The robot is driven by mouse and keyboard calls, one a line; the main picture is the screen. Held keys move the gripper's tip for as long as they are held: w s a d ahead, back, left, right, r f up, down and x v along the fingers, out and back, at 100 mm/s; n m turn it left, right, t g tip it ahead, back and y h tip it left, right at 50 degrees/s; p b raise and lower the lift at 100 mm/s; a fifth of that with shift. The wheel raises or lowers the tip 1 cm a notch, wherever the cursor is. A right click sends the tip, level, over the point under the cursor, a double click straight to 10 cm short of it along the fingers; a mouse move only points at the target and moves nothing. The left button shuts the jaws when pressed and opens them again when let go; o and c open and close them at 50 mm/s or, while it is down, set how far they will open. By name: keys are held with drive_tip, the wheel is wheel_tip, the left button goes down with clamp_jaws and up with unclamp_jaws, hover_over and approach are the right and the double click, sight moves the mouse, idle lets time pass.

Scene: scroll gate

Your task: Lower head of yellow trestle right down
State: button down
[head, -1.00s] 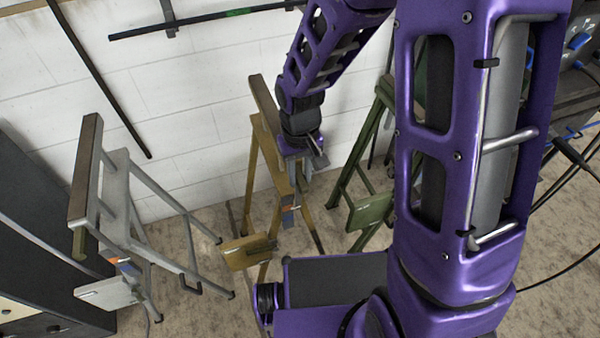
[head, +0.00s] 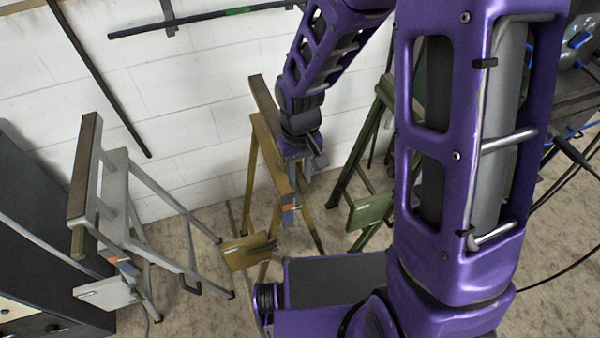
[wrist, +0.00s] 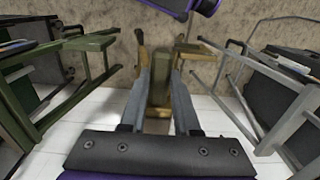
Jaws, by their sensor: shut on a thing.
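The yellow trestle (head: 250,170) stands in the middle of the head view, between a grey and a green trestle. Its head is a long beam with a brown top strip (head: 262,98), still well above the floor on splayed legs. My gripper (head: 314,168) is at the beam's near part, pointing down. In the wrist view, my gripper's two grey fingers (wrist: 160,85) stand on either side of a yellow-brown part of the trestle (wrist: 160,92), shut on it. My wrist hides some of the beam. A yellow plate (head: 245,252) sits low on the trestle's front.
The grey trestle (head: 140,190) stands at the left, the green trestle (head: 365,190) close at the right. A white block wall (head: 200,95) is behind. A dark cabinet (head: 40,240) fills the left edge. Some bare floor (head: 205,265) shows between the grey and yellow trestles.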

wheel_tip(320, 180, down, 11)
drive_tip(key=b, duration=0.7)
drive_tip(key=shift+b, duration=0.3)
drive_tip(key=c, duration=0.6)
unclamp_jaws()
drive_tip(key=shift+c, duration=0.2)
drive_tip(key=shift+r, duration=0.1)
wheel_tip(320, 180, up, 17)
drive_tip(key=p, duration=0.3)
drive_tip(key=shift+r+p, duration=0.2)
drive_tip(key=shift+p, duration=0.2)
